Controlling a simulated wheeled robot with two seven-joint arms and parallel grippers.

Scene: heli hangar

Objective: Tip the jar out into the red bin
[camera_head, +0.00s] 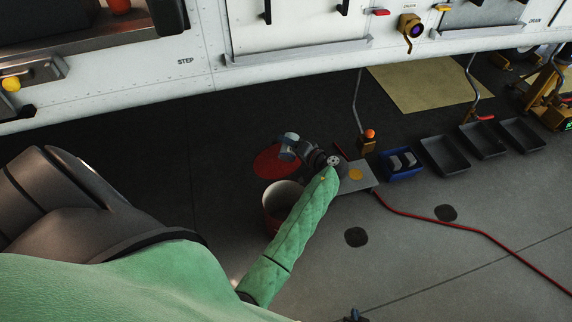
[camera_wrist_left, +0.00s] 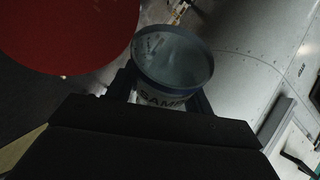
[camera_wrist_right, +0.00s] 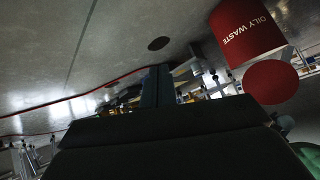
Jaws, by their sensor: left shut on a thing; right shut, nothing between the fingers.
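The red bin (camera_head: 270,222) stands on the floor, its pale round mouth open; my green-sleeved left arm covers part of it. In the right wrist view the bin (camera_wrist_right: 240,30) reads "OILY WASTE". A round red lid (camera_head: 268,163) shows behind the mouth, also in the left wrist view (camera_wrist_left: 65,30). My left gripper (camera_head: 304,149) is shut on the jar (camera_head: 288,143), which appears over the lid, beyond the mouth. The left wrist view shows the jar's round rim (camera_wrist_left: 172,58), pale streaks and a partly hidden "SAMP" label. My right gripper (camera_wrist_right: 158,86) is shut and empty.
A grey plate with a yellow spot (camera_head: 356,175) lies right of the bin. A blue tray (camera_head: 402,174) holds grey pieces, beside several dark trays (camera_head: 446,157). A red hose (camera_head: 440,219) crosses the floor. The white helicopter side (camera_head: 180,75) spans the back.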

